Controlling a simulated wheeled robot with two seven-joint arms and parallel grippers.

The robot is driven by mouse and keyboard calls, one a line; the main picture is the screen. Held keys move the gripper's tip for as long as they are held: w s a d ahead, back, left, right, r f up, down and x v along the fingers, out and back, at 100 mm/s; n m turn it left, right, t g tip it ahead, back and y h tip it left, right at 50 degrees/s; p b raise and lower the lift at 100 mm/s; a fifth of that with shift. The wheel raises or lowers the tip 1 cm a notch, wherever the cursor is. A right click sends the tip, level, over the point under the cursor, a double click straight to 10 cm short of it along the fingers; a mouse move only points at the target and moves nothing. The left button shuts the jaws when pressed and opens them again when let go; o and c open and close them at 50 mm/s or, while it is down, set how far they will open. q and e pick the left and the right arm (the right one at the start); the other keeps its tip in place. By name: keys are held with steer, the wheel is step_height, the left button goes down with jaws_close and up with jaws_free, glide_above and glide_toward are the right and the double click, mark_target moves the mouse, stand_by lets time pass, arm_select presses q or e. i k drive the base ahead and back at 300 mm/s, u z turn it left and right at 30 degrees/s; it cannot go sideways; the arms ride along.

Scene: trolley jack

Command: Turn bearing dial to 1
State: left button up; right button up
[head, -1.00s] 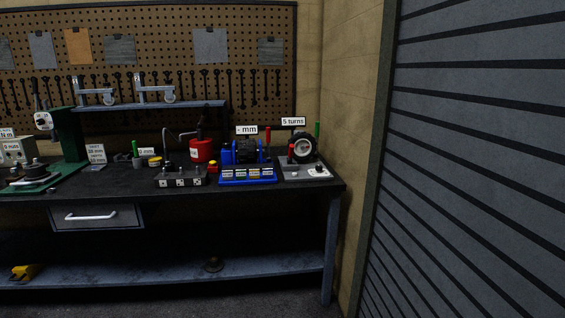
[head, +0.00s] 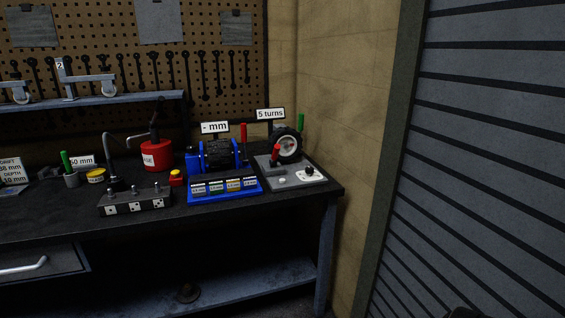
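A grey plate (head: 268,181) sits at the right end of the workbench. It carries a wheel (head: 284,145), a small red-topped lever (head: 276,153) and a small black knob on a white base (head: 309,173). The knob may be the bearing dial, but its markings are too small to read. A "5 turns" sign (head: 270,114) stands behind the plate. Neither of my grippers can be made out in the head view. A dark shape at the bottom right edge is too cut off to identify.
The workbench (head: 60,217) also holds a blue device (head: 221,155) with a "- mm" sign, a red can (head: 156,155) and a grey block with sockets (head: 135,202). A drawer (head: 40,266) is at lower left. A slatted shutter (head: 485,150) stands at right.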

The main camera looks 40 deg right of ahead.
mark_target(309, 171)
steer(key=z, duration=0.15)
steer(key=i, duration=0.8)
steer(key=z, duration=1.1)
steer(key=i, duration=0.7)
steer(key=z, duration=0.7)
